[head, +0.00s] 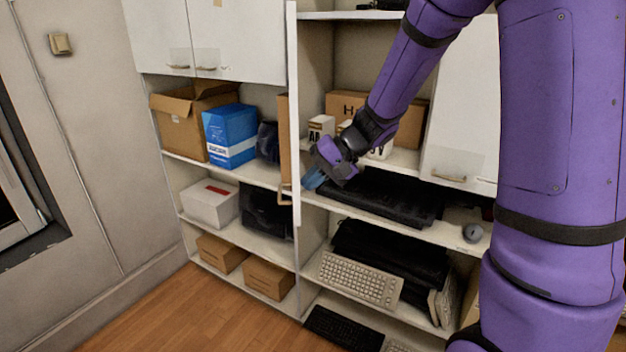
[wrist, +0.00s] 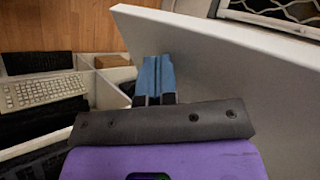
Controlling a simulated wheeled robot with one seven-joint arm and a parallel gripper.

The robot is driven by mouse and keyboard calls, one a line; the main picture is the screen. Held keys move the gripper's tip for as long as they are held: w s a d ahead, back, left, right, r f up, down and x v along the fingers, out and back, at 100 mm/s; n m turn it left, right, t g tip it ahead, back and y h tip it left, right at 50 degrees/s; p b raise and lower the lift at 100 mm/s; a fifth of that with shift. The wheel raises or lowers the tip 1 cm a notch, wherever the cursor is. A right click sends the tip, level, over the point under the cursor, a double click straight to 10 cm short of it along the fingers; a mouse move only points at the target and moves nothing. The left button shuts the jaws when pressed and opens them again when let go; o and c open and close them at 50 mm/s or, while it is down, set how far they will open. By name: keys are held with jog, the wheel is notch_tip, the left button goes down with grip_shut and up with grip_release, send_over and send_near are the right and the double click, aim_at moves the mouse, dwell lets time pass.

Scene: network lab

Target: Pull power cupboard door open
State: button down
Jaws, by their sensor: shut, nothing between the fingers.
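A white cupboard door (head: 294,110) stands swung out from the shelving, seen nearly edge-on in the head view. In the wrist view its broad pale face (wrist: 235,75) fills the right side, with its free edge running along the top. My gripper (head: 314,180) is just right of the door near its lower part, on the side facing the open shelves. In the wrist view the blue fingers (wrist: 158,78) are together and empty, close beside the door's face. I cannot tell whether they touch it. A handle shows at the door's left side (head: 286,197).
Open shelves hold a blue box (head: 230,136), cardboard boxes (head: 268,277), black equipment (head: 385,197) and a beige keyboard (head: 360,279). A closed white door (head: 460,125) is at the right, and closed upper doors (head: 235,40) at the left. Wooden floor (head: 190,315) is clear at the front left.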

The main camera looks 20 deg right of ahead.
aim_at(294, 134)
jog(key=w+a+m+t+h, duration=0.1)
jog(key=w+a, duration=0.4)
jog(key=a, duration=0.5)
jog(key=w+a+m+t+h, duration=0.1)
jog(key=w+a+m, duration=0.3)
jog(key=a, duration=0.5)
jog(key=shift+w+a+t, duration=0.4)
jog(key=shift+w+t, duration=0.4)
jog(key=shift+w, duration=0.25)
jog(key=s+d+r+n+h, duration=0.1)
jog(key=s+d+r+n, duration=0.2)
jog(key=s+d+r, duration=0.55)
jog(key=s+d+r+n, duration=0.2)
jog(key=s+d+r, duration=0.35)
jog(key=s, duration=0.55)
jog(key=s+d+n+h, duration=0.2)
jog(key=s+d, duration=0.3)
jog(key=s, duration=0.3)
jog(key=s+d+n+g+h, duration=0.1)
jog(key=s+d+h, duration=0.2)
jog(key=s+d, duration=0.3)
jog(key=s, duration=0.3)
jog(key=shift+f+n+h, duration=0.2)
jog(key=shift+n+h, duration=0.2)
